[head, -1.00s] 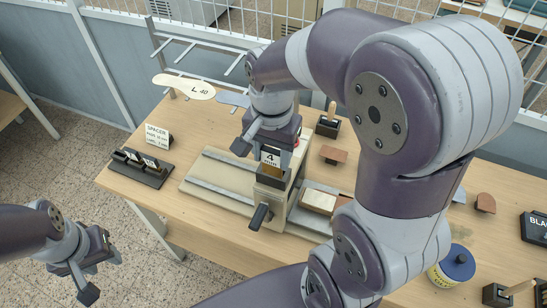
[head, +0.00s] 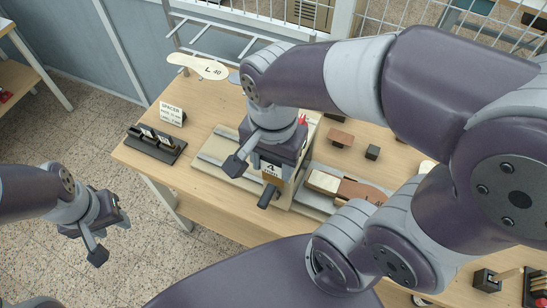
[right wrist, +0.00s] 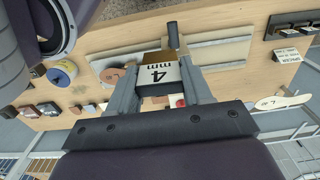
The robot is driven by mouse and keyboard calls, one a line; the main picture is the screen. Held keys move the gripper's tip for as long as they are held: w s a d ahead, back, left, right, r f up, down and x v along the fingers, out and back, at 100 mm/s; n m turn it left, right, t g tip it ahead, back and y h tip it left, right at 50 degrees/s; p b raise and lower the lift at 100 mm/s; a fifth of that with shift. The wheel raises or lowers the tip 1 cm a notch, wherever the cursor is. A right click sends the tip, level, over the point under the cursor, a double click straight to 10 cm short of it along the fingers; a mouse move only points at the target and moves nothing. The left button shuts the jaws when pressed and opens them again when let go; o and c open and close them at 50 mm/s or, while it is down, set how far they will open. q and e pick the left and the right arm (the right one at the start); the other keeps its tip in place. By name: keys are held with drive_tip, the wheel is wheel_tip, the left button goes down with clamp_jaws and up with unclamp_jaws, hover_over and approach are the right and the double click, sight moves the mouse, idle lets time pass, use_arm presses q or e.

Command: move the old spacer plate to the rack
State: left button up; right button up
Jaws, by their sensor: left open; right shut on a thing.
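The spacer plate (right wrist: 158,74), a white-faced block marked "4 mm", is between the two fingers of my right gripper (right wrist: 157,88) in the right wrist view. In the head view my right gripper (head: 265,163) is shut on it at the front of the stamping press (head: 300,165), above the black handle. I cannot tell whether the plate touches the press. The black rack (head: 170,155), holding several labelled pieces, lies at the table's left, behind it a "SPACER" sign (head: 172,113). My left gripper (head: 112,238) is open and empty, over the floor left of the table.
An "L 40" pale board (head: 205,67) is at the back left. A brown block (head: 340,138) and a dark block (head: 372,152) lie right of the press. Table between rack and press is clear.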

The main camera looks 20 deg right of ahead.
drive_tip(key=shift+r+p, duration=2.15)
drive_tip(key=shift+r, duration=0.2)
drive_tip(key=shift+f, duration=0.1)
